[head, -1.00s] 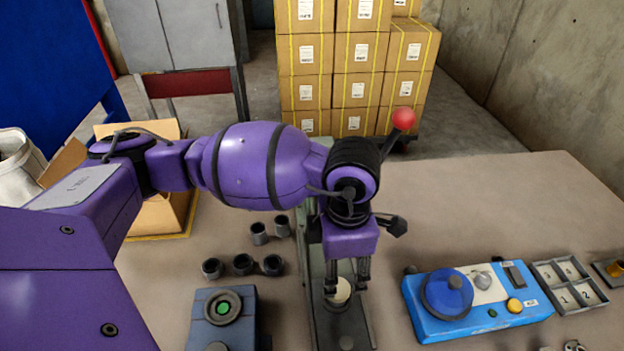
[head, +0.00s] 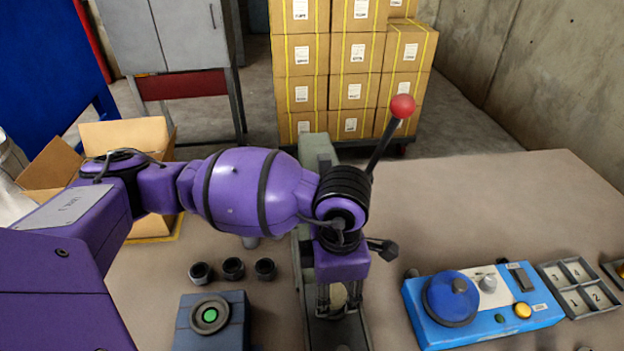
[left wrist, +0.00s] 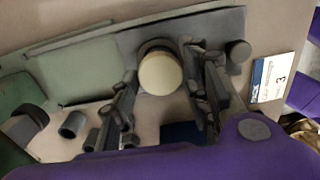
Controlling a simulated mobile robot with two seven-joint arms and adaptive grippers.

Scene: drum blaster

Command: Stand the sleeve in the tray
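Several dark grey hollow cylinders that look like sleeves stand on the table left of the press; one is the front middle cylinder (head: 233,268). I cannot tell which one is meant. A similar cylinder (left wrist: 73,124) shows in the left wrist view. A grey tray (head: 580,288) with numbered compartments lies at the right. My left gripper (head: 339,302) points down over the press base, fingers apart, on either side of a cream round piece (left wrist: 160,73). A firm grip on it is not visible. The right gripper is not in view.
The press (head: 318,160) has a lever with a red knob (head: 402,107) beside my arm. A blue device (head: 480,306) stands between press and tray. The table's back right is clear.

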